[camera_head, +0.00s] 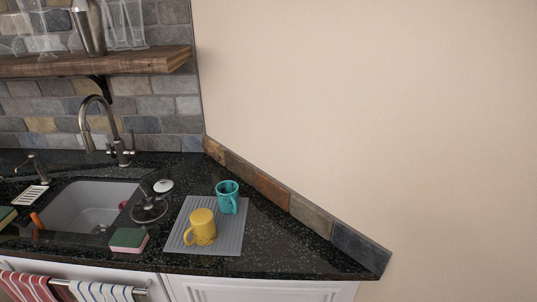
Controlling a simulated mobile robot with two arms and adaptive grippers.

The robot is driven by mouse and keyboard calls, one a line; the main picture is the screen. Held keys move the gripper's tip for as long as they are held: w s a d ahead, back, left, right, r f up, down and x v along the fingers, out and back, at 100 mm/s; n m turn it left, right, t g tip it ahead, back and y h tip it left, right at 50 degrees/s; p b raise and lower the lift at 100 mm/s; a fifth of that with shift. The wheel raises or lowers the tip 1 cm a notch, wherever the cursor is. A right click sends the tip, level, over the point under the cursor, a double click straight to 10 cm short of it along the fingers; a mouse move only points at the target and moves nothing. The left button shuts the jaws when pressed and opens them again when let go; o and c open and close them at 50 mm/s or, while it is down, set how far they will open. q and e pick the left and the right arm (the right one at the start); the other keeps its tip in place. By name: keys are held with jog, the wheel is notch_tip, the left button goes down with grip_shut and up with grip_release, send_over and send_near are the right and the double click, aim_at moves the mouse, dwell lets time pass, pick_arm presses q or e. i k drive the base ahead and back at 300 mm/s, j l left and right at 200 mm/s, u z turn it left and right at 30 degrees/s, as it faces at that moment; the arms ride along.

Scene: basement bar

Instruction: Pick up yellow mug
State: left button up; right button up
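A yellow mug (203,228) sits on a grey ribbed drying mat (232,240) on the dark counter, right of the sink. It looks upside down, and its handle points to the lower left. Neither of my grippers shows in the head view.
A sink (85,207) with a tall faucet (103,125) is at left. A sponge (129,239) and a round drain strainer (150,208) lie between sink and mat. A wooden shelf (120,62) holds glassware above. Towels (100,291) hang in front. Counter right of the mat is clear.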

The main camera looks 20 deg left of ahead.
aim_at(203, 228)
jog(key=u, duration=1.4)
